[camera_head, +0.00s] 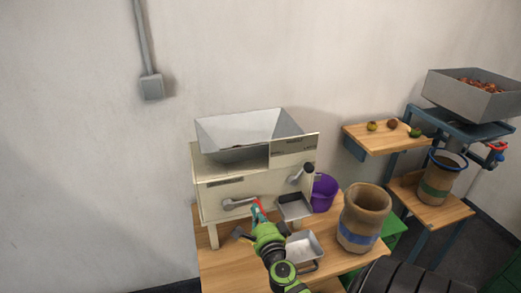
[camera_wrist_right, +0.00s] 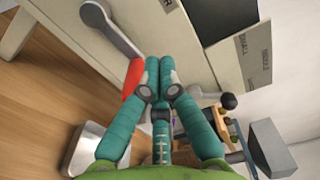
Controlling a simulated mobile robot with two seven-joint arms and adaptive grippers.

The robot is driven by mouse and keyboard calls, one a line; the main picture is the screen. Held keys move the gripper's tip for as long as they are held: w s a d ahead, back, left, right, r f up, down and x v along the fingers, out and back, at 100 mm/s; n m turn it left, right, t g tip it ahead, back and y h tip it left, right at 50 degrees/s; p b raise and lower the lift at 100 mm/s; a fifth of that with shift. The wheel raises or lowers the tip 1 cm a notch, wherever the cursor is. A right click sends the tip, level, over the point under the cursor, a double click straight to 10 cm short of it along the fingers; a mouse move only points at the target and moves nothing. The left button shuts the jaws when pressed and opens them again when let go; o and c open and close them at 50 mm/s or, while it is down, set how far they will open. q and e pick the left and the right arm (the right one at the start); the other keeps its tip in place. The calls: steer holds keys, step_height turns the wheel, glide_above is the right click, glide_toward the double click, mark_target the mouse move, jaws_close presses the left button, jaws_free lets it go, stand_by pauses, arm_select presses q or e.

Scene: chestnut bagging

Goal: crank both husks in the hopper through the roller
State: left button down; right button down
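The cream roller machine (camera_head: 225,190) stands on a wooden table with a grey metal hopper (camera_head: 235,130) on top. No husk shows in the part of the hopper I can see; its bottom is hidden. A grey crank arm (camera_head: 238,203) with a red handle (camera_head: 257,211) is on the machine's front, and the handle also shows in the right wrist view (camera_wrist_right: 132,77). My right gripper (camera_head: 258,217) is at the handle. Its teal fingers (camera_wrist_right: 158,68) are together, with the red handle along their left side; no grip around it shows. My left gripper is out of view.
A second lever with a black knob (camera_head: 308,168) is above a small tray (camera_head: 295,207). Another metal tray (camera_head: 303,246), a purple bucket (camera_head: 324,193) and a brown sack (camera_head: 364,215) are nearby. Several round husks (camera_head: 392,124) lie on a shelf near a chestnut bin (camera_head: 470,97).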

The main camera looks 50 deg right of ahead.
steer(key=d+f+b, duration=0.1)
steer(key=f+b, duration=0.1)
steer(key=w+d+f+b, duration=0.1)
steer(key=d+f+b, duration=0.1)
steer(key=w+d+f+b, duration=0.1)
steer(key=f+b, duration=0.1)
steer(key=shift+w+d+b, duration=0.2)
steer(key=shift+b, duration=0.15)
step_height(320, 180, down, 4)
steer(key=b, duration=0.4)
steer(key=r+v, duration=0.1)
steer(key=v, duration=1.1)
steer(key=shift+d+r, duration=0.15)
steer(key=shift+r, duration=0.1)
